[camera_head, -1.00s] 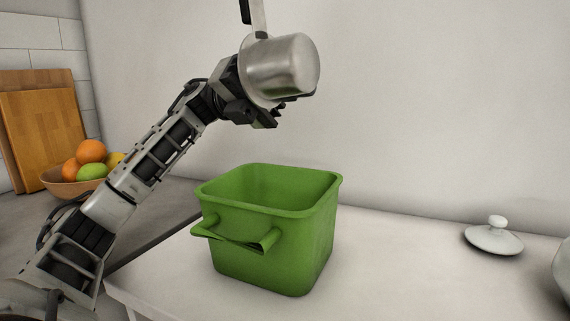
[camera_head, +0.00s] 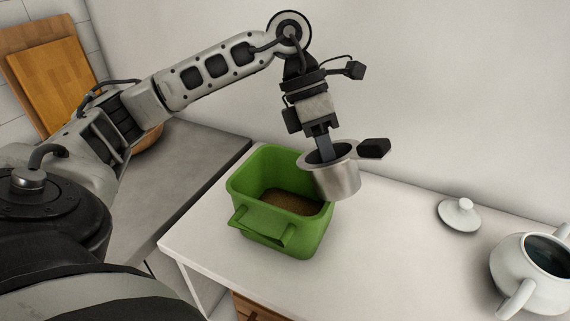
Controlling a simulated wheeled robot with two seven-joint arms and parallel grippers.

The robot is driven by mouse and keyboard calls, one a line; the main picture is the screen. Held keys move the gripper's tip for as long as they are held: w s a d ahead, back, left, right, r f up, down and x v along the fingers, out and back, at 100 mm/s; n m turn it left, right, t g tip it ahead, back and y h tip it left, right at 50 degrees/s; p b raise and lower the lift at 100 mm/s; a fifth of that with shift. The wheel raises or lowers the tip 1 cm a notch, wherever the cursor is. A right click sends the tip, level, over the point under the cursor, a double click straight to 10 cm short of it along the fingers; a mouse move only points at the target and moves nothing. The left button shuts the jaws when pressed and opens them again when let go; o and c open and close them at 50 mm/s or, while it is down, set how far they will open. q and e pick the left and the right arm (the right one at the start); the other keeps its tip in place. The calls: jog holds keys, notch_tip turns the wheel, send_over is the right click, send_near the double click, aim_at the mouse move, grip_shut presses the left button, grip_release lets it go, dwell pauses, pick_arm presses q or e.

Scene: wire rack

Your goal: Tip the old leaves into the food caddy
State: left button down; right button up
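The green food caddy (camera_head: 268,222) stands upright on the white counter, open at the top. Brown matter (camera_head: 290,201) that looks like leaves covers its floor. My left gripper (camera_head: 325,151) points down, shut on the rim of a metal infuser cup (camera_head: 336,180) with a black-ended handle (camera_head: 373,148). The cup is nearly upright, mouth up, and overlaps the caddy's right rim in the picture; I cannot tell whether they touch. The cup's bottom inside is hidden. An open white teapot (camera_head: 520,284) stands at the far right. My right gripper is not in view.
A white lid (camera_head: 459,213) lies near the wall, behind the teapot. Wooden boards (camera_head: 50,70) lean at the back left on the grey worktop (camera_head: 190,165). The white counter (camera_head: 400,265) between caddy and teapot is clear.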

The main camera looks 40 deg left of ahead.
pick_arm(q)
jog(key=shift+d+r+y+p, duration=0.25)
jog(key=shift+d+y+p, duration=0.25)
jog(key=shift+d+p, duration=0.05)
jog(key=shift+a+f+n, duration=0.1)
jog(key=shift+f+n, duration=0.2)
jog(key=shift+f, duration=0.15)
notch_tip(320, 180, up, 5)
jog(key=y, duration=0.3)
jog(key=shift+f+y, duration=0.15)
jog(key=shift+y, duration=0.15)
jog(key=shift+a+y, duration=0.1)
jog(key=shift+y, duration=0.2)
